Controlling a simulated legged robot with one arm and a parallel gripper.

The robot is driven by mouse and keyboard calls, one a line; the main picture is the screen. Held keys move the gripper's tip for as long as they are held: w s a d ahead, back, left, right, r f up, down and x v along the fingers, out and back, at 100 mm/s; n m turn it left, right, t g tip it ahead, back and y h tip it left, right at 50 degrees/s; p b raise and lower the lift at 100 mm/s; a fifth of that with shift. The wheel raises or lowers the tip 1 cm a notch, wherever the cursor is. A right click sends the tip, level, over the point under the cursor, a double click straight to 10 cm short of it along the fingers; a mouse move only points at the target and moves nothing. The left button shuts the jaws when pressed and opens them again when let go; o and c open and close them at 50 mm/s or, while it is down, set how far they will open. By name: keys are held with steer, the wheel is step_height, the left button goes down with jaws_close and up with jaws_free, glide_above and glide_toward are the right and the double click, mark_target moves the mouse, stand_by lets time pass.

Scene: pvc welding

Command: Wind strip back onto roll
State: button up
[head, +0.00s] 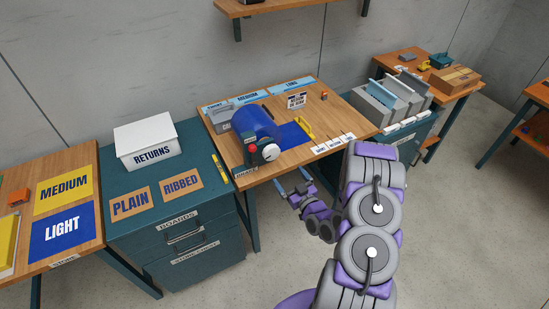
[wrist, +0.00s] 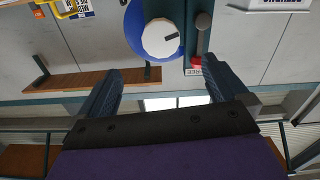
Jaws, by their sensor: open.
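My gripper (head: 292,180) is open and empty, in front of the bench edge and apart from the roll. In the wrist view its two dark fingers (wrist: 166,88) are spread below the dial.
A grey post with a red knob (head: 253,148) stands beside the dial. A teal cabinet (head: 180,210) with a white RETURNS box (head: 147,143) is at left. Grey dividers (head: 396,97) stand at right. Open floor lies in front.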

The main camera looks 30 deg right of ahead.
mark_target(273, 155)
steer(key=w, duration=0.4)
steer(key=w+b, duration=0.1)
steer(key=w, duration=0.7)
steer(key=shift+a+b, duration=0.25)
steer(key=shift+b, duration=0.15)
steer(key=shift+c, duration=0.5)
steer(key=c, duration=1.4)
